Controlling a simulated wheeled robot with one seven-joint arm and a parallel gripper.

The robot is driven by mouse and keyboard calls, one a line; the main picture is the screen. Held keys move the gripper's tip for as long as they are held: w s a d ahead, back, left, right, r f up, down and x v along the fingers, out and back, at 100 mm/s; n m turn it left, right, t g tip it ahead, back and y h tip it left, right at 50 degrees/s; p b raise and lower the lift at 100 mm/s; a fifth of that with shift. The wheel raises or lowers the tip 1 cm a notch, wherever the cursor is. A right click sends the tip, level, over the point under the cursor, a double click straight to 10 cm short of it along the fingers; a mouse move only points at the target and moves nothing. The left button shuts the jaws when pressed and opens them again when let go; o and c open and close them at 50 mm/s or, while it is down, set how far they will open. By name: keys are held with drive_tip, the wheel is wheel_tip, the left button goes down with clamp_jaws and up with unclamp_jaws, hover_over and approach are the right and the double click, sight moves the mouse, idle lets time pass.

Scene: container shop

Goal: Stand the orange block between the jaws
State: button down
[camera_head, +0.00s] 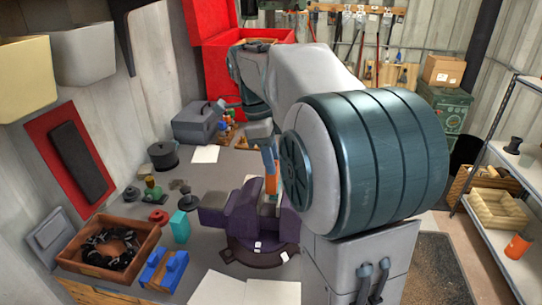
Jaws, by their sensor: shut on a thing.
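An orange block (271,184) is held upright by my gripper (269,158), whose fingers point down and are shut on its upper part. My arm covers much of the view to the right of it. A dark purple vise (245,215) stands on the grey bench with its round base showing below. The block's lower end is at the vise's jaws, near the top of the vise in the picture. I cannot tell whether it is seated between the jaws or just above or behind them.
A wooden tray with black parts (112,248), a blue block-like holder (163,270) and a teal block (180,227) lie on the left of the bench. A grey toolbox (198,122) and a red chest (222,75) stand behind. White paper (205,154) lies flat.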

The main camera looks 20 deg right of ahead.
sight(271, 178)
drive_tip(key=shift+f+b, duration=2.15)
drive_tip(key=shift+f, duration=0.8)
idle(0.4)
drive_tip(key=c, duration=1)
unclamp_jaws()
drive_tip(key=shift+o, duration=0.2)
wheel_tip(271, 178, up, 6)
drive_tip(key=p, duration=0.5)
drive_tip(key=s+a+f+n+t+y, duration=0.1)
drive_tip(key=s+a+f+n, duration=0.3)
drive_tip(key=s+n, duration=0.4)
drive_tip(key=s+a+f+n+t, duration=0.3)
drive_tip(key=s+a+f+n, duration=0.2)
drive_tip(key=n, duration=1.2)
drive_tip(key=s+f, duration=0.1)
drive_tip(key=s, duration=0.2)
drive_tip(key=shift+s+f+t+y, duration=0.2)
drive_tip(key=shift+t+y, duration=0.1)
drive_tip(key=shift+y, duration=0.1)
